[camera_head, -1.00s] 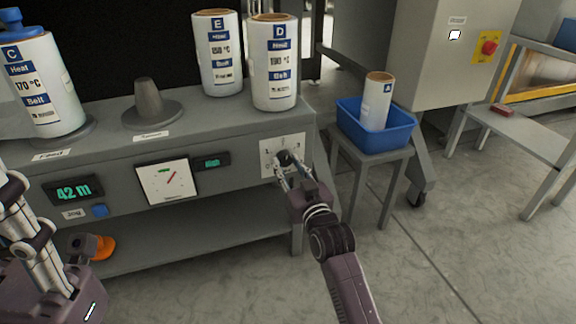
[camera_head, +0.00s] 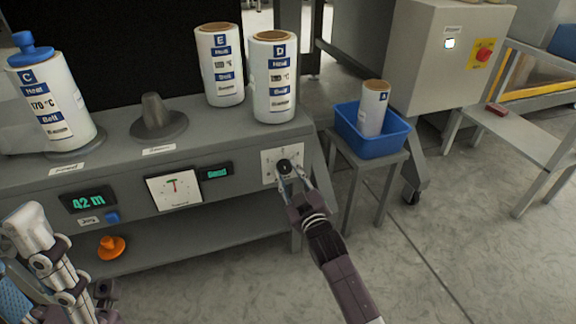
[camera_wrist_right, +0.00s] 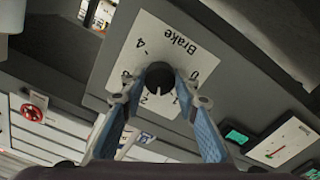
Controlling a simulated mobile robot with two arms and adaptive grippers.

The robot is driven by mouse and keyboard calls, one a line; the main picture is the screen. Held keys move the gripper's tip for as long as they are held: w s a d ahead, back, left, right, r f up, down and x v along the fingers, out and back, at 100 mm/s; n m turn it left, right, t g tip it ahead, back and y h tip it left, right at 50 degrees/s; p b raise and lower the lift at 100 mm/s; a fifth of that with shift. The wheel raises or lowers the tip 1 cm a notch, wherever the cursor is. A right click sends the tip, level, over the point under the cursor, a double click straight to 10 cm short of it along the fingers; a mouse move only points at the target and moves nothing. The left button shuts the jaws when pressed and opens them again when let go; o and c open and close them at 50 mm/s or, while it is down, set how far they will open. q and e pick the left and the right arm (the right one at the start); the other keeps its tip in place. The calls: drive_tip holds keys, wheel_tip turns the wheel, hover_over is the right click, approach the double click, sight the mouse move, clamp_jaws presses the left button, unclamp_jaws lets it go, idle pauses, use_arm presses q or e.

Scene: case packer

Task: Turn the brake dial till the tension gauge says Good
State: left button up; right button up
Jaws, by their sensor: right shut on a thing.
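The black brake dial (camera_head: 285,168) sits on a white plate (camera_head: 270,168) at the right end of the bench front. My right gripper (camera_head: 288,174) is shut on it, with a finger on each side. In the right wrist view the dial (camera_wrist_right: 160,76) shows between my blue-sided fingers (camera_wrist_right: 160,84), its pale mark pointing between 1 and 2. The tension gauge (camera_head: 174,190) has its needle nearly upright, at the green mark. The small display (camera_head: 215,172) beside it appears to read Good. Part of my left arm shows at lower left; its gripper's state is unclear.
Labelled rolls C (camera_head: 55,110), E (camera_head: 220,70) and D (camera_head: 273,80) stand on the bench (camera_head: 205,120). A display (camera_head: 88,199) reads 42 m. An orange spool-like piece (camera_head: 111,247) lies on the lower shelf. A blue bin (camera_head: 372,141) holding a roll stands right.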

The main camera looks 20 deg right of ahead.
idle(0.3)
drive_tip(key=o, duration=1.1)
drive_tip(key=shift+o, duration=0.2)
drive_tip(key=shift+s, duration=0.45)
drive_tip(key=s, duration=1.1)
drive_tip(key=shift+d, duration=0.2)
